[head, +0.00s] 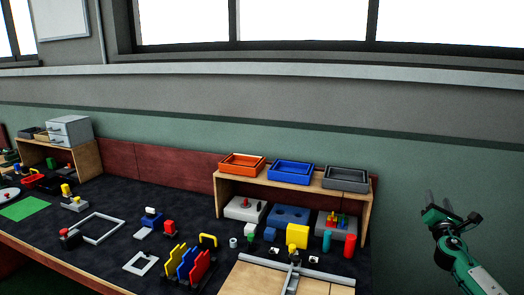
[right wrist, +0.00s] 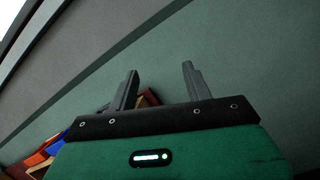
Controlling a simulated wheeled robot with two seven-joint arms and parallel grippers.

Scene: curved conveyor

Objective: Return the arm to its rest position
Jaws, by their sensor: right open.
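My right gripper (head: 440,200) is raised at the far right of the head view, in front of the green wall and clear to the right of the shelf. Its two fingers stand apart and hold nothing. In the right wrist view the open fingers (right wrist: 158,85) show against the wall, with nothing between them. My left gripper is not in the head view.
A dark worktable (head: 110,195) carries a wooden shelf (head: 364,205) with an orange tray (head: 241,173), a blue tray (head: 290,181) and a grey tray (head: 346,188) on top. Several coloured blocks and fixtures stand on the table. The space around my right gripper is free.

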